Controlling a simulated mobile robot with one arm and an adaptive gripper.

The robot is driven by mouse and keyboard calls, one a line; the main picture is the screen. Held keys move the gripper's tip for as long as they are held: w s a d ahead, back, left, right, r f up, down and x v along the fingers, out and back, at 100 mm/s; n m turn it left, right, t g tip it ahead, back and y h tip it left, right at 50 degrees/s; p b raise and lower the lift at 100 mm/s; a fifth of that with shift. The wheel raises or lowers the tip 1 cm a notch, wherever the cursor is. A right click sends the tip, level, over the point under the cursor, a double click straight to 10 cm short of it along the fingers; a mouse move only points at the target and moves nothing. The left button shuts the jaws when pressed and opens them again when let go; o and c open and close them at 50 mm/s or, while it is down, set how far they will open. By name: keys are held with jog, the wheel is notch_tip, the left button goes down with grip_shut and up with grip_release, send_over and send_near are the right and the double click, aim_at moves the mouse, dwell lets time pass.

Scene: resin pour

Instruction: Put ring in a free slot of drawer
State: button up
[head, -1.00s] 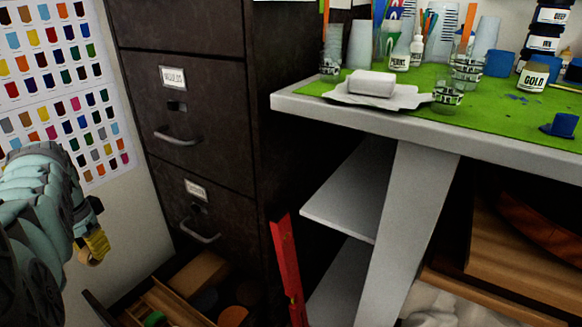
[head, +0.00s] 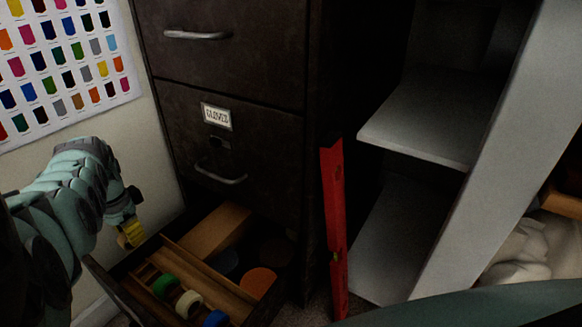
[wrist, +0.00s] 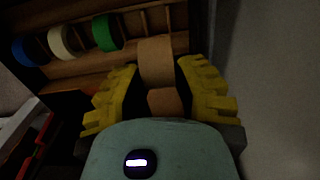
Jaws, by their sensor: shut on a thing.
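My gripper (head: 131,234) shows at the left of the head view, above the left edge of the open drawer (head: 122,293). In the wrist view, the yellow fingers of my gripper (wrist: 160,90) are shut on a tan-brown ring (wrist: 156,62). The ring is hard to make out in the head view. The drawer has a row of slots holding a green ring (head: 165,286), a white ring (head: 188,303) and a blue ring (head: 215,318). Slots beyond the green ring, on the gripper's side, look empty. The held ring appears above the drawer's edge, apart from the other rings.
Dark cabinet drawers (head: 240,120) rise above the open one. A red level (head: 333,230) stands upright to its right, beside white shelves (head: 425,125). A wall with a colour chart (head: 60,70) is close on the left. Round dark and orange discs (head: 258,281) lie deeper in the drawer.

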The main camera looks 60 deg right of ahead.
aim_at(148, 264)
jog(key=shift+s+f+b, duration=0.25)
jog(key=shift+f+b, duration=0.45)
jog(key=shift+f, duration=0.15)
notch_tip(148, 264, down, 8)
jog(key=b, duration=0.8)
jog(key=shift+f, duration=0.2)
jog(key=shift+w+d+f+b, duration=0.15)
jog(key=shift+w+f+b, duration=0.1)
jog(key=shift+f+b, duration=0.6)
jog(key=shift+s+a+f, duration=0.15)
jog(key=shift+a+f, duration=0.05)
jog(key=o, duration=1.4)
jog(key=shift+s, duration=0.25)
jog(key=shift+w, duration=0.1)
